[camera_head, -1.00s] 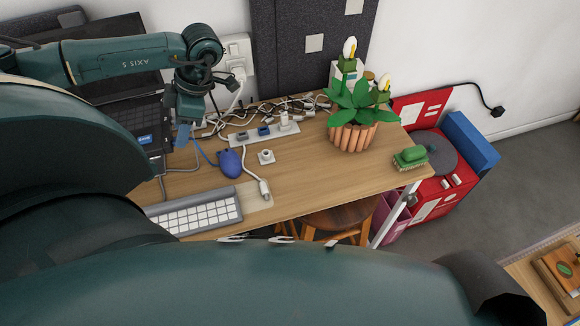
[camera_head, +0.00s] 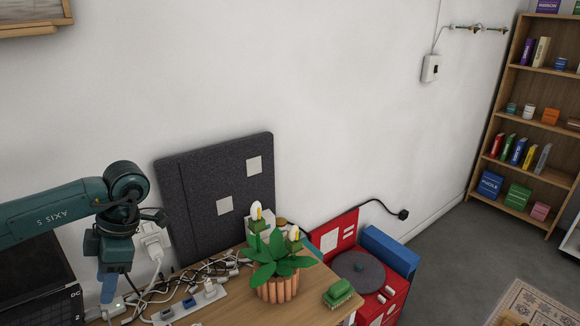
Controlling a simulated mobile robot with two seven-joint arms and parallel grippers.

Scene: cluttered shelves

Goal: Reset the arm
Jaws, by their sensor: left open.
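My left arm comes in from the left edge, and its wrist hangs down over the back left part of the desk. My left gripper (camera_head: 108,288) points down there, small and partly in shadow, in front of the wall socket (camera_head: 155,240) and next to tangled cables. It is open, and I see nothing held in it. My right gripper is not in the view.
The wooden desk (camera_head: 308,303) holds a power strip (camera_head: 190,304), a potted plant (camera_head: 277,288) and a green brush (camera_head: 338,293). A dark laptop (camera_head: 38,280) stands at left. A red box (camera_head: 335,233) and bookshelf (camera_head: 537,105) are to the right, with open grey floor between.

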